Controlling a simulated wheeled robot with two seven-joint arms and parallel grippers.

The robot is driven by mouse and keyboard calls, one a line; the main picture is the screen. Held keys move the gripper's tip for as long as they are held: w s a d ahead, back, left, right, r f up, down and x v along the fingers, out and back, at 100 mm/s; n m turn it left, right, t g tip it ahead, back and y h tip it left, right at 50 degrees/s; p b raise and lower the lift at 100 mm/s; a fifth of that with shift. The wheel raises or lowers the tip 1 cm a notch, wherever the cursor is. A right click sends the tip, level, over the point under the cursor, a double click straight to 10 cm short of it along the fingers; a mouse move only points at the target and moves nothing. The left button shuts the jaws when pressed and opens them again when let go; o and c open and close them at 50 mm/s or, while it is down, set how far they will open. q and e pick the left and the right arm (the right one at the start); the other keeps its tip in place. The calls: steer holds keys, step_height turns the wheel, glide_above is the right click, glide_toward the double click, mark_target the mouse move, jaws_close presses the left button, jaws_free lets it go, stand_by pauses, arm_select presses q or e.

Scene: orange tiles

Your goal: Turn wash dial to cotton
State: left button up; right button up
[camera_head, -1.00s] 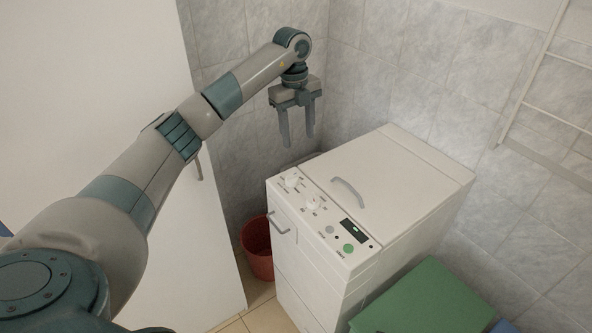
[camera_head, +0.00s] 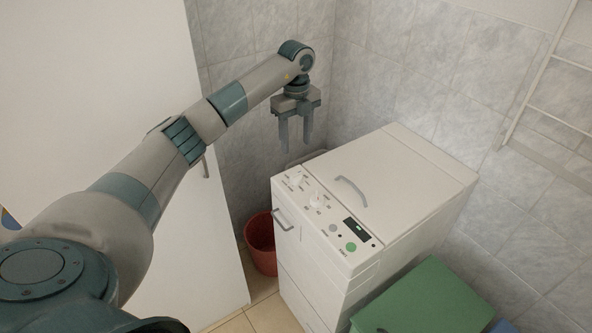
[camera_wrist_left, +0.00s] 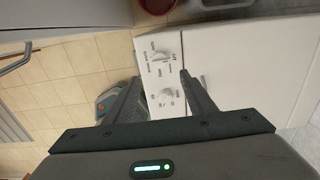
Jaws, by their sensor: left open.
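The white washing machine (camera_head: 400,190) stands against the tiled wall. Its sloped front panel has two white dials, a rear-left dial (camera_head: 296,179) and a middle dial (camera_head: 316,201). The labels are too small to read, so I cannot tell which is the wash dial. My left gripper (camera_head: 295,147) is open and empty, pointing down above and behind the panel's left end. In the left wrist view its fingers (camera_wrist_left: 160,78) frame the panel from above, with one dial (camera_wrist_left: 160,56) beyond the tips and another dial (camera_wrist_left: 168,98) between the fingers. Neither is touched.
The panel also has a small display (camera_head: 357,230) and a green button (camera_head: 351,247). A white door (camera_head: 100,90) fills the left.

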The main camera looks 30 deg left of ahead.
mark_target(296, 174)
arm_select(q)
step_height(296, 174, down, 13)
steer(key=p, duration=0.4)
steer(key=c, duration=1)
